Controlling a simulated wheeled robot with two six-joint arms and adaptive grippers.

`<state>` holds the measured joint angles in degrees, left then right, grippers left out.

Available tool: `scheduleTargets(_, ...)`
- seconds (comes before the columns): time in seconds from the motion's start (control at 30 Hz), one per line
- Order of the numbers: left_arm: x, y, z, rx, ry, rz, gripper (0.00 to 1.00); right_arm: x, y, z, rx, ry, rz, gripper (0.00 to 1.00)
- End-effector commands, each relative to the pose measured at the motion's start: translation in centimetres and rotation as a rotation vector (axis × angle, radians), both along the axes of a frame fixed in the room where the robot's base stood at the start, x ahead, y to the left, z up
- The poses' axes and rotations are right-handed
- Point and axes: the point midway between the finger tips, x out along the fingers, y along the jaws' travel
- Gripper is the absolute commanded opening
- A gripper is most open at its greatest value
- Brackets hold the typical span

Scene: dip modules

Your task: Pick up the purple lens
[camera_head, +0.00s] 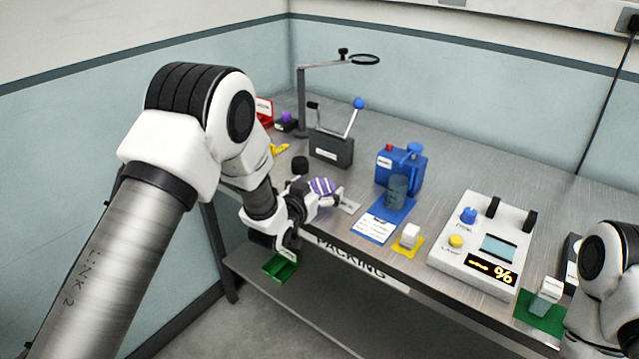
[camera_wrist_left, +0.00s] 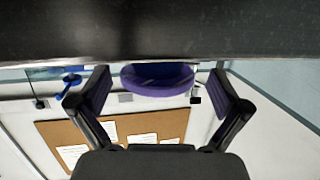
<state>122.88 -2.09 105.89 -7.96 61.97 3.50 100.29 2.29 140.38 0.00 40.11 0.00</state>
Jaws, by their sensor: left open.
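In the left wrist view a purple, round, shallow disc, the purple lens (camera_wrist_left: 158,79), sits between the two spread fingers of my left gripper (camera_wrist_left: 160,92). Gaps show on both sides of it, and its upper edge meets a dark surface. In the head view my left gripper (camera_head: 325,202) is low at the table's front edge, beside a purple and white striped patch (camera_head: 321,186). I cannot tell whether that patch is the lens. My left gripper is open.
A black box with a lever (camera_head: 331,149) and a lamp stand (camera_head: 301,105) stand behind. A blue device (camera_head: 402,165), a white block (camera_head: 411,234) and a white control panel (camera_head: 480,243) are to the right. A green tray (camera_head: 280,267) is below. The back right tabletop is clear.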

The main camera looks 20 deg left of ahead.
Motion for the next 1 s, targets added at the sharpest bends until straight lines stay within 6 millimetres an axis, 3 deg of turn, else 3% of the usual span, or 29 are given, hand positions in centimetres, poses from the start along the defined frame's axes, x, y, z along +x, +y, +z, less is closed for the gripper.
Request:
scheduleTargets(0.27, 0.9, -0.2, -0.3, 0.0, 0.002, 0.0, 1.0, 0.0, 0.0, 0.1, 0.0, 0.001, 0.0, 0.4)
scheduleTargets(0.4, 0.9, -0.2, -0.3, 0.0, 0.002, 0.0, 0.54, 0.0, 0.0, 0.1, 0.0, 0.001, 0.0, 0.4)
scheduleTargets(0.43, 0.9, -0.2, -0.3, 0.0, 0.002, 0.0, 0.47, 0.0, 0.0, 0.1, 0.0, 0.001, 0.0, 0.4)
scheduleTargets(0.8, 0.9, -0.2, -0.3, 0.0, 0.003, 0.0, 0.47, 0.0, 0.0, 0.2, 0.0, 0.0, 0.0, 0.4)
scheduleTargets(1.0, 1.2, -0.1, 1.1, -0.001, 0.001, 0.001, 0.47, 0.0, 0.0, 1.0, 0.0, 0.0, 0.0, 0.4)
